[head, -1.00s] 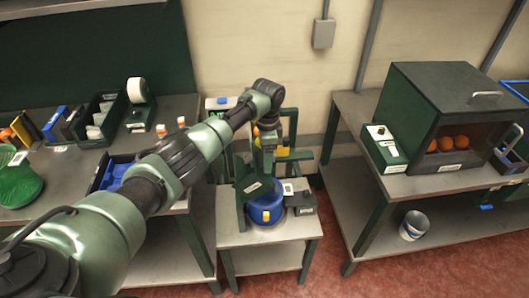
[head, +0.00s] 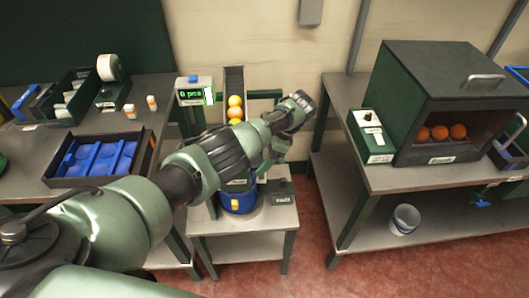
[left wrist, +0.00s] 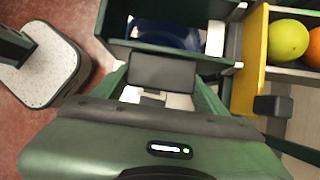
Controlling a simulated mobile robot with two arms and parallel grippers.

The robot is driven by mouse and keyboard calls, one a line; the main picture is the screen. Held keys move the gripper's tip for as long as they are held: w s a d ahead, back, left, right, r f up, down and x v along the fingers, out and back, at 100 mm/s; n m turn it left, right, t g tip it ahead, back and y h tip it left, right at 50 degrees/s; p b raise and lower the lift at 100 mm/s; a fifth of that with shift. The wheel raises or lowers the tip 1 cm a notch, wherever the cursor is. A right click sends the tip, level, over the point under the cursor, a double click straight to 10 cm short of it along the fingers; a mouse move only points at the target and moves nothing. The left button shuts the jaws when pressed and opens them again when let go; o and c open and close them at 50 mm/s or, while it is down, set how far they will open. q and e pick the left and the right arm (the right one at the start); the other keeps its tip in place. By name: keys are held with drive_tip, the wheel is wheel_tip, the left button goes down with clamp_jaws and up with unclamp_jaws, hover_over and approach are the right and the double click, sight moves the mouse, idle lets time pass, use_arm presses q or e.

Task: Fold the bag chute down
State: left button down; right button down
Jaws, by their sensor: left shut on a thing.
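The bag chute (left wrist: 120,45) is a dark green, box-like piece at the top of the left wrist view, with blue showing inside it. My left gripper (left wrist: 160,75) is shut on its near edge. In the head view my left gripper (head: 268,168) is low over the small middle stand and mostly hidden by my own arm, which also covers much of the chute. A blue tub (head: 238,203) stands on the stand below. My right gripper is out of view.
Oranges (head: 235,104) sit in a dark sloping trough (head: 235,76) behind the stand, beside a counter display (head: 195,93). A yellow gate (left wrist: 248,65) is close right of my gripper. A blue-lined tray (head: 99,158) is left; a green cabinet (head: 420,90) is right.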

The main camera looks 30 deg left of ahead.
use_arm(q)
drive_tip(key=shift+d+f, duration=0.2)
drive_tip(key=shift+f, duration=0.15)
drive_tip(key=shift+s+f, duration=0.1)
drive_tip(key=shift+s, duration=0.05)
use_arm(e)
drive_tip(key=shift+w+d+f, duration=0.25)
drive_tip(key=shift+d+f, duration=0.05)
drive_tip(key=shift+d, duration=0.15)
use_arm(q)
drive_tip(key=shift+d+f, duration=0.1)
drive_tip(key=shift+c, duration=0.6)
unclamp_jaws()
drive_tip(key=shift+f, duration=0.1)
drive_tip(key=shift+w, duration=0.3)
drive_tip(key=shift+d+r+b, duration=0.1)
drive_tip(key=shift+r+b, duration=0.2)
drive_tip(key=shift+r, duration=0.25)
drive_tip(key=b+v, duration=0.1)
drive_tip(key=v, duration=0.5)
drive_tip(key=shift+w+d+r+b, duration=0.2)
drive_tip(key=shift+w+d+b, duration=0.1)
drive_tip(key=shift+d+b, duration=0.05)
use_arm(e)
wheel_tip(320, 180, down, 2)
